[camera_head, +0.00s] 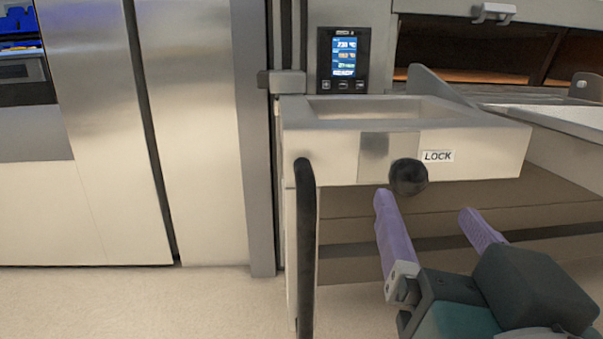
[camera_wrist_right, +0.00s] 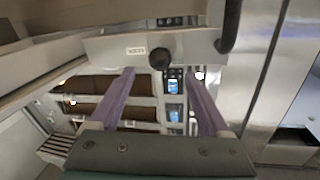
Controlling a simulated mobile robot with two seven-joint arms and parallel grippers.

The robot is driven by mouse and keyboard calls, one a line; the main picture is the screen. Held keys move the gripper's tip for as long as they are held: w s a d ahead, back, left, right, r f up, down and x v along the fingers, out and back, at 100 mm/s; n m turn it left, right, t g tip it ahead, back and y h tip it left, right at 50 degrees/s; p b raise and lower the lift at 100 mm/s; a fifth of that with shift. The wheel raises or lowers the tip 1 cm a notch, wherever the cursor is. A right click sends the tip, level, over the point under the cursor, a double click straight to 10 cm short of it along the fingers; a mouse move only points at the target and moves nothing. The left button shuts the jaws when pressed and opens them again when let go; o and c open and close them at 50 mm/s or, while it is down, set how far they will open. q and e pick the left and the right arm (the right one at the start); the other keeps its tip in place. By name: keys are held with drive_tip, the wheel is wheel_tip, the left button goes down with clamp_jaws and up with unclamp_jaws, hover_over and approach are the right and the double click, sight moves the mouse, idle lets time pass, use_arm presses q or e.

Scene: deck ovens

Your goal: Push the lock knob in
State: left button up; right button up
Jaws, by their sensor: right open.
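The lock knob (camera_head: 408,177) is a round black ball on the front face of a pale metal box (camera_head: 335,148), just left of a white "LOCK" label (camera_head: 438,156). My right gripper (camera_head: 432,207) is open and empty, with its two purple fingers pointing at the box from below and in front. Its left finger's tip is just below the knob in the head view, and I cannot tell whether they touch. In the right wrist view the knob (camera_wrist_right: 160,58) appears above and between the open fingertips (camera_wrist_right: 162,72). My left gripper is not in view.
A black vertical handle (camera_head: 306,245) stands left of the knob. A control panel with a lit screen (camera_head: 344,57) is behind the box. The deck oven opening (camera_head: 470,58) is at the upper right. Tall metal doors (camera_head: 195,130) fill the left, with clear floor (camera_head: 150,300) below.

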sight(413, 184)
drive_tip(key=w, duration=0.4)
drive_tip(key=w+d, duration=0.1)
drive_tip(key=w, duration=0.2)
drive_tip(key=shift+b, duration=0.35)
drive_tip(key=shift+w, duration=0.1)
clamp_jaws()
idle(0.4)
